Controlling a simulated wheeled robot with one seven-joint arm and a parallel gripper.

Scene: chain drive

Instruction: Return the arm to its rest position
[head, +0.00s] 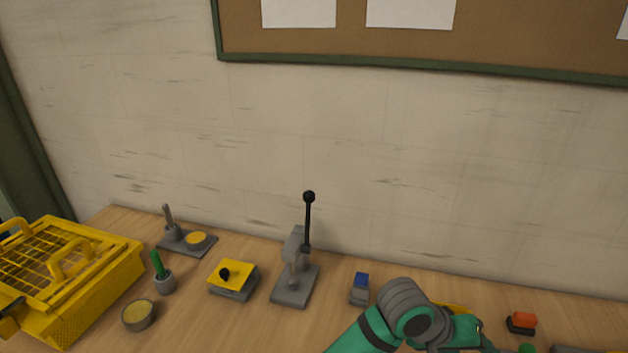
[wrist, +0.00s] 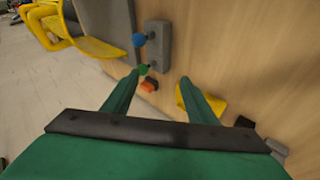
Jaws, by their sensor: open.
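My arm (head: 400,325), green and grey, reaches in from the bottom of the head view and bends right over the workbench (head: 240,330). My gripper (wrist: 160,78) shows in the wrist view with its two green fingers apart and nothing between them. In the head view the fingertips cannot be made out at the bottom edge.
A lever press (head: 293,285), a yellow-topped block (head: 233,278), a green-handled cup (head: 163,282) and a yellow basket (head: 95,300) stand left of the arm. A blue-topped block (head: 360,290) is close beside it. An orange-topped block (head: 522,322) lies right.

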